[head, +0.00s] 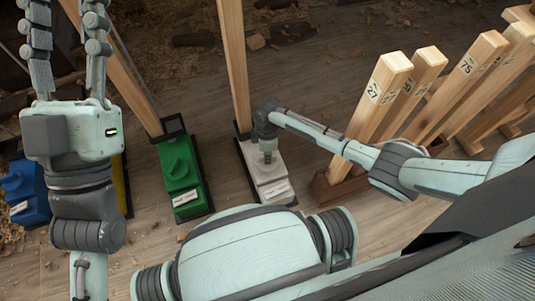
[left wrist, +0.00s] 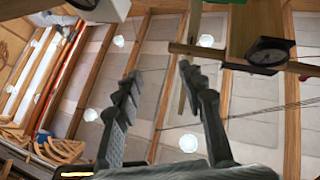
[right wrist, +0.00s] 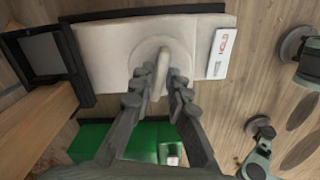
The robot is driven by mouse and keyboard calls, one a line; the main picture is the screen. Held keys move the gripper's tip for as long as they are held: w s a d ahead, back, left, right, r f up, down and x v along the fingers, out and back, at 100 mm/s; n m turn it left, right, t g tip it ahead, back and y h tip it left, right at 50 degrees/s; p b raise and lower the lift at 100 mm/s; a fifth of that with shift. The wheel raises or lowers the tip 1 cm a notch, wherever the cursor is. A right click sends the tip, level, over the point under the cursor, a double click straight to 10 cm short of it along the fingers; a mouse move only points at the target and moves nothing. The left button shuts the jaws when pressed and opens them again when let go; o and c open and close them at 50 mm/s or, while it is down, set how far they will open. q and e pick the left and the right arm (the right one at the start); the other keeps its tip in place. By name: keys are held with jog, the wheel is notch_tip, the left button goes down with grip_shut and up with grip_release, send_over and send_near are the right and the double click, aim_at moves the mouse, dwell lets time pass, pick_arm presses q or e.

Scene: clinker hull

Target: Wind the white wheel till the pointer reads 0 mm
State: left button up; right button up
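The white wheel (right wrist: 147,54) sits on a pale box (right wrist: 103,50) on the floor, with a raised bar across it. In the right wrist view my right gripper (right wrist: 158,80) has its fingers close on both sides of that bar and appears shut on it. In the head view the right gripper (head: 268,150) points down onto the pale box (head: 278,190), hiding most of the wheel. My left gripper (head: 62,8) is raised at the left, open and empty. The left wrist view shows a dark round dial (left wrist: 268,52) on a wooden piece; its reading is too small to tell.
A green box (head: 180,175) stands left of the pale one, with a blue box (head: 25,190) farther left. Wooden posts (head: 236,60) rise behind the boxes. Several numbered wooden props (head: 380,95) stand at the right.

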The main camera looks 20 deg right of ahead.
grip_shut()
jog(key=shift+r+m+p, duration=0.15)
jog(key=shift+m+p, duration=0.45)
jog(key=m+p, duration=0.2)
jog(key=m, duration=0.1)
jog(key=m+p, duration=0.1)
jog(key=m, duration=0.2)
jog(key=shift+m+p, duration=0.3)
jog(key=shift+p, duration=0.05)
pick_arm(q)
jog(key=w+a+f+g+y, duration=0.1)
jog(key=f+g+y, duration=0.1)
jog(key=f+g, duration=0.3)
jog(key=w+a+f+g+y, duration=0.2)
jog(key=f+g, duration=0.3)
jog(key=f, duration=0.7)
jog(key=shift+w+a+y, duration=0.25)
jog(key=shift+y, duration=0.15)
pick_arm(e)
jog(key=shift+f+m, duration=0.2)
jog(key=shift+m, duration=0.1)
pick_arm(q)
jog(key=shift+f, duration=0.1)
pick_arm(e)
jog(key=shift+o, duration=2.4)
grip_release()
jog(key=shift+r, duration=0.15)
